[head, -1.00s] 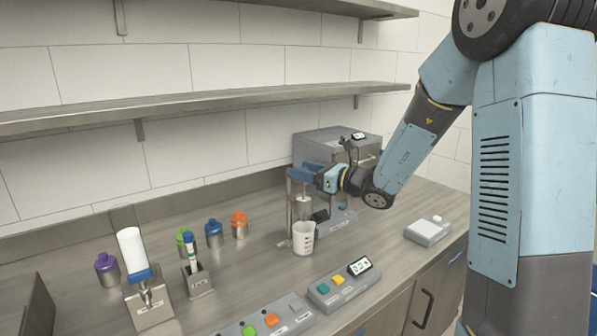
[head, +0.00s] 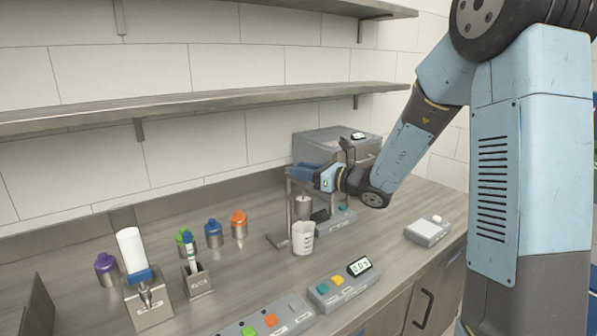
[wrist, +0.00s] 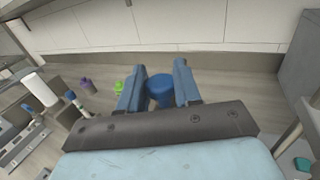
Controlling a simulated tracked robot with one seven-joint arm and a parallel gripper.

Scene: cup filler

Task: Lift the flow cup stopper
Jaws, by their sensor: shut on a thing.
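My gripper (head: 303,174) is at the flow cup stand, under the lower shelf's right part. In the wrist view my gripper (wrist: 160,84) has its two blue fingers on either side of the round blue stopper (wrist: 160,90), shut on it. In the head view the fingers hide the stopper. The metal flow cup (head: 303,208) hangs in the stand just below the fingers. Whether the stopper still touches the cup cannot be told. A white beaker (head: 303,239) stands upright below the cup.
A timer box (head: 343,285) and a button panel (head: 268,320) lie at the front edge. A grey machine (head: 325,146) stands behind the stand. Purple (head: 107,267), blue (head: 213,233) and orange-capped (head: 239,225) bottles stand left. The shelf (head: 200,108) runs above.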

